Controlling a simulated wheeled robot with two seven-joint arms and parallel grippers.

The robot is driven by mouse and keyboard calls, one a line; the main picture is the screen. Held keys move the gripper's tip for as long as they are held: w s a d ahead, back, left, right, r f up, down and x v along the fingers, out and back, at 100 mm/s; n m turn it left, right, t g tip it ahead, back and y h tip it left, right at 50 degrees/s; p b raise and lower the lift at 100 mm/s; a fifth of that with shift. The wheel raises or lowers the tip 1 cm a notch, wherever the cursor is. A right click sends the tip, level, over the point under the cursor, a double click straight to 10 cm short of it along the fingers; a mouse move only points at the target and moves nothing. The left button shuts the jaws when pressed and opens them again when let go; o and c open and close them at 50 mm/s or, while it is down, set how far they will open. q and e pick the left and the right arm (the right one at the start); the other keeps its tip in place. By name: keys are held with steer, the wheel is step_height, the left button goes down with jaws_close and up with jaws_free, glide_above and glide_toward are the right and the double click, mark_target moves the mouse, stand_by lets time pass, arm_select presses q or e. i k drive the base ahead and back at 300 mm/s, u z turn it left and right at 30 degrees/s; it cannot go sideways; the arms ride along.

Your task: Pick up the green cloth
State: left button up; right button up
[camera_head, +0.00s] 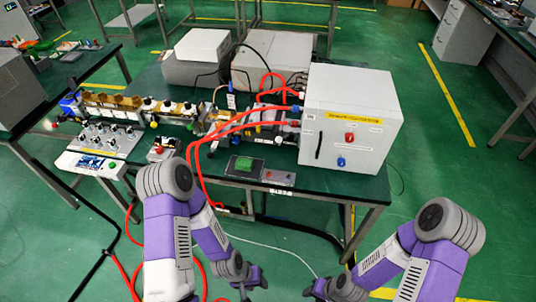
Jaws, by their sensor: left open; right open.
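The green cloth (244,164) is a small bright green folded piece near the front edge of the dark green table (215,180), left of the white cabinet. It seems to lie on a small dark pad or box. My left gripper (250,282) is open and empty at the bottom of the view, below and in front of the table edge. My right gripper (318,290) is open and empty at the bottom, to the right of the left one. Both are well apart from the cloth. The fingers are small and partly cut off by the frame.
A white cabinet (352,118) with red and blue knobs stands right of the cloth. Red hoses (207,150) loop just left of it. A small grey switch box (279,177) sits beside it. A long waveguide assembly (195,112) lies behind.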

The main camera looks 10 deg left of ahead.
mark_target(242, 163)
steer(key=u, duration=0.25)
steer(key=i, duration=0.65)
steer(key=u, duration=0.55)
